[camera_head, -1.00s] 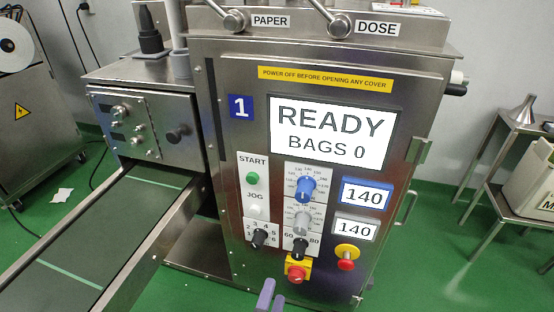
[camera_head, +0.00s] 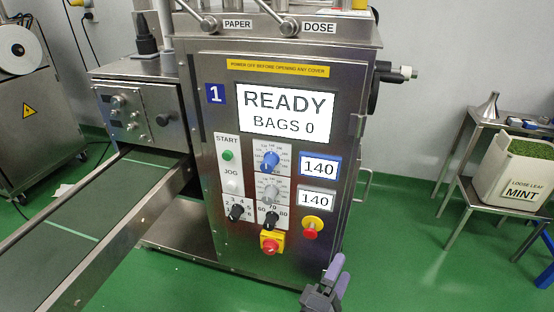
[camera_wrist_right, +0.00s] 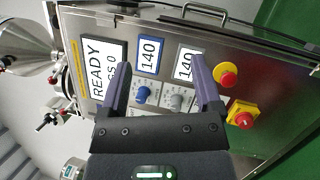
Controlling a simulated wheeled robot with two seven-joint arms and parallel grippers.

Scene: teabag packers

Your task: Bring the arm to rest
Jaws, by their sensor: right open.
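My right gripper (camera_head: 326,284) is at the bottom of the head view, below and in front of the machine's control panel. In the right wrist view my right gripper (camera_wrist_right: 162,88) has its two purple fingers spread apart with nothing between them. The teabag machine (camera_head: 200,170) stands ahead, its screen (camera_head: 286,113) reading READY, BAGS 0. The panel beyond the fingers shows a blue knob (camera_head: 271,161), a grey knob (camera_head: 268,193) and two displays reading 140. My left gripper is not in view.
A conveyor (camera_head: 80,235) runs out at the left. A red stop button (camera_head: 311,231) and a red-yellow switch (camera_head: 270,243) stick out of the panel. A white MINT bin (camera_head: 512,175) stands on a metal table at the right. Green floor is free between them.

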